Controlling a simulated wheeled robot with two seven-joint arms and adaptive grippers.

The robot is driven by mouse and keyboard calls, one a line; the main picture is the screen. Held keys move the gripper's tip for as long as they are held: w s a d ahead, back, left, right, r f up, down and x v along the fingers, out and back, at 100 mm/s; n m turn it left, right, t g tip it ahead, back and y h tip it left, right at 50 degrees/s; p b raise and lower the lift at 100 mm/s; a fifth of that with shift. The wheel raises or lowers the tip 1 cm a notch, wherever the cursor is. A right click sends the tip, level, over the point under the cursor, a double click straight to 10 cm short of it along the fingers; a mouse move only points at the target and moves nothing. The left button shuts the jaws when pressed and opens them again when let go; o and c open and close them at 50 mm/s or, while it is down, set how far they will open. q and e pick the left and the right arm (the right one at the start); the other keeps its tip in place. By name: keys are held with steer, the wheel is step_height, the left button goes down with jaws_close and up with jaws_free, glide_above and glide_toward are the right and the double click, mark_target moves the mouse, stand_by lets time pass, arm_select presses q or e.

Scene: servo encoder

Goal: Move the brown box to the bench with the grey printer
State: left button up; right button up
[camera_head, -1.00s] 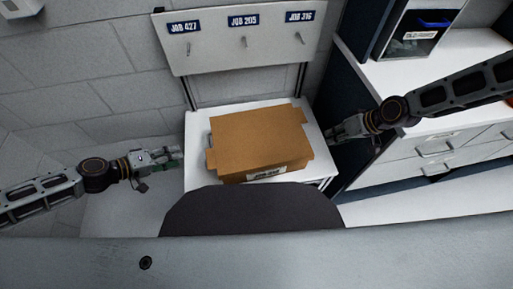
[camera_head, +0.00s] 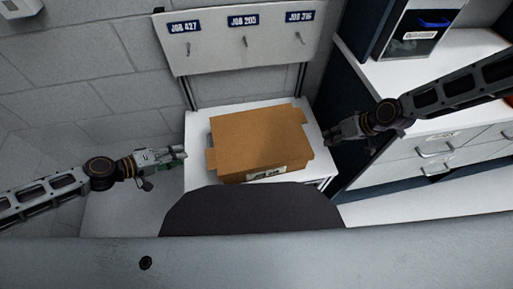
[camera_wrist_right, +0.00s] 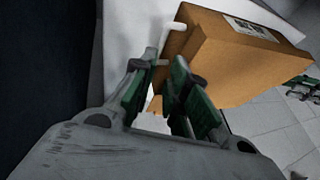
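The brown box (camera_head: 258,142) sits on a small white table, with a label on its front and a tab at each side. It also shows in the right wrist view (camera_wrist_right: 225,60). My left gripper (camera_head: 184,153) is left of the box, apart from it, with its fingers pointing at it. It looks open and empty. My right gripper (camera_head: 328,138) is just right of the box, its fingers pointing toward it. In the right wrist view its fingers (camera_wrist_right: 164,68) are apart, close to the box's near edge, with nothing clearly held. The grey printer is not in view.
The white table (camera_head: 196,124) stands against the wall, under a board (camera_head: 243,44) with job labels and hooks. A white counter with drawers (camera_head: 435,150) is close on the right, beneath my right arm. A dark rounded shape (camera_head: 250,212) covers the table's near side.

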arm_select(q)
steer(key=shift+w+d+f, duration=0.15)
steer(key=shift+w+d, duration=0.15)
steer(key=shift+d, duration=0.1)
arm_select(e)
steer(key=shift+w+a+f, duration=0.1)
steer(key=shift+a+f, duration=0.05)
steer(key=shift+f, duration=0.15)
arm_select(q)
steer(key=shift+w+d+f, duration=0.1)
arm_select(e)
steer(key=shift+w+f, duration=0.1)
steer(key=shift+f, duration=0.1)
